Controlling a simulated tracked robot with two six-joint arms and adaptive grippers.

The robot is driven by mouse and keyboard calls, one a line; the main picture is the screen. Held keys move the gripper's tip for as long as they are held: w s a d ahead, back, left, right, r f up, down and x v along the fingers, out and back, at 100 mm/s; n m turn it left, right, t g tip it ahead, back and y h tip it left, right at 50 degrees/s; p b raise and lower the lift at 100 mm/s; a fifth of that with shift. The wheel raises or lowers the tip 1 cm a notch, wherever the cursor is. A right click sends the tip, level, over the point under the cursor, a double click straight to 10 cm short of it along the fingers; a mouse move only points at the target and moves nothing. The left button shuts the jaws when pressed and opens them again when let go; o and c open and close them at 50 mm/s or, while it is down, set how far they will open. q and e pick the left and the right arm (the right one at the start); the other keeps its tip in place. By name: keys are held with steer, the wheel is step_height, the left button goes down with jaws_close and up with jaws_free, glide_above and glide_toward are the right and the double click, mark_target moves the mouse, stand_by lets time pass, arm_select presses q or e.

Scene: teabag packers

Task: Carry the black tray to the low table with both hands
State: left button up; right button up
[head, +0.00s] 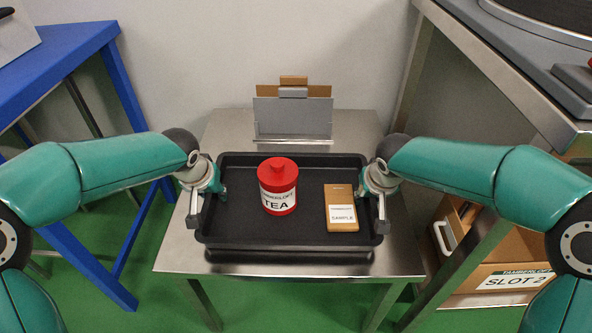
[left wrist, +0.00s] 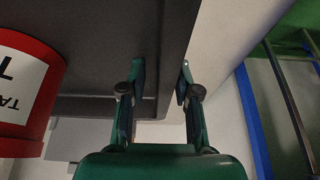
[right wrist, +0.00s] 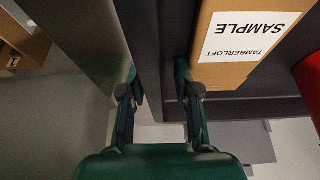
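The black tray (head: 310,241) is level over the steel table, with a dark band under its front edge. I cannot tell whether it rests there or is slightly raised. It holds a red tea canister (head: 278,186) on its left and a brown sample box (head: 341,208) on its right, both upright or flat inside. My left gripper (head: 207,198) straddles the tray's left rim, one finger inside and one outside, and appears shut on it. My right gripper (head: 379,200) does likewise at the right rim. The left wrist view (left wrist: 162,82) and right wrist view (right wrist: 157,82) show the rim between the fingers.
The steel table (head: 180,256) shows bare metal around the tray. A rack with upright cards (head: 293,118) stands behind it. A blue-framed table (head: 50,68) is at left. A higher bench (head: 510,60) is at right, with a SLOT 2 carton (head: 500,282) below.

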arm_select(q)
steer(key=v, duration=0.7)
steer(key=shift+s+r, duration=0.2)
steer(key=shift+r, duration=0.15)
arm_select(e)
steer(key=shift+r, duration=0.15)
steer(key=v, duration=1.1)
steer(key=shift+s+r, duration=0.25)
